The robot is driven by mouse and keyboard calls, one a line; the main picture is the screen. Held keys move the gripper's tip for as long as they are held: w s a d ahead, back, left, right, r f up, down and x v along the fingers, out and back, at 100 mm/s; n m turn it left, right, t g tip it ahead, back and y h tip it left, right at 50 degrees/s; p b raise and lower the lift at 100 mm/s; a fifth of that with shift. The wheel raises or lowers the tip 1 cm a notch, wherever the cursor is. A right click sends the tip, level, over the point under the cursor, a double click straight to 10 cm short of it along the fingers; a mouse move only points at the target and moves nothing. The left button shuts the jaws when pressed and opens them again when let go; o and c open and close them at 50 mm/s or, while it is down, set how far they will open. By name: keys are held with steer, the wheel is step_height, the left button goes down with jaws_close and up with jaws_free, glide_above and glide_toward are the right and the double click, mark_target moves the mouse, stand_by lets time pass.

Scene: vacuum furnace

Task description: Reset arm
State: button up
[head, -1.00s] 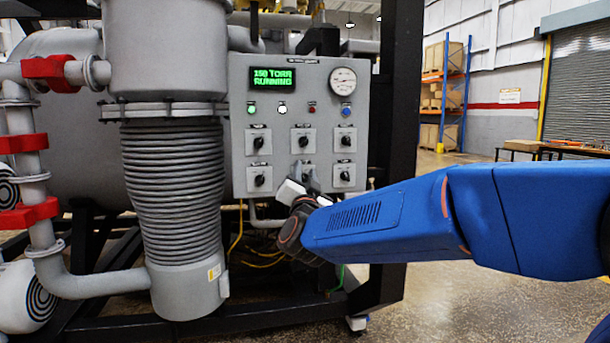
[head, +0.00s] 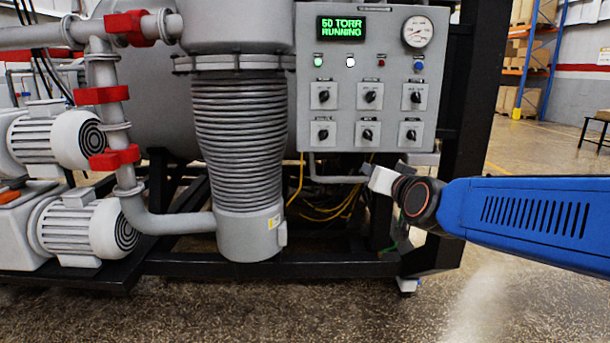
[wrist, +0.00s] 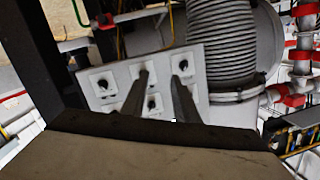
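My gripper (head: 382,179) shows in the head view just below the lower right of the grey control panel (head: 388,60). Its fingers cannot be made out there. In the wrist view my gripper (wrist: 160,78) has two dark fingers with a gap between them and nothing held. They point toward the panel (wrist: 108,76) and its black knobs, and overlap part of it. In the head view the panel carries two rows of black knobs, a round gauge (head: 417,32), and a green display (head: 342,28) reading "50 TORR RUNNING".
A ribbed grey bellows column (head: 238,140) stands left of the panel. Red-clamped pipes (head: 110,95) and white pumps (head: 60,140) are further left. A black frame post (head: 472,100) stands right of the panel. The floor (head: 300,300) in front is clear.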

steer(key=s+d+f+n+g, duration=0.1)
steer(key=s+d+f+g, duration=0.2)
steer(key=s+f, duration=0.4)
steer(key=s+d+f+g+h, duration=0.1)
steer(key=s+d+f+g, duration=0.3)
steer(key=s+f, duration=0.4)
steer(key=s+d+f+n+g+h, duration=0.1)
steer(key=s+d+f+g, duration=0.2)
steer(key=s+f, duration=0.5)
steer(key=s+g, duration=0.1)
steer(key=s, duration=0.8)
steer(key=shift+d+n+g, duration=0.3)
steer(key=shift+d, duration=0.1)
stand_by(4.4)
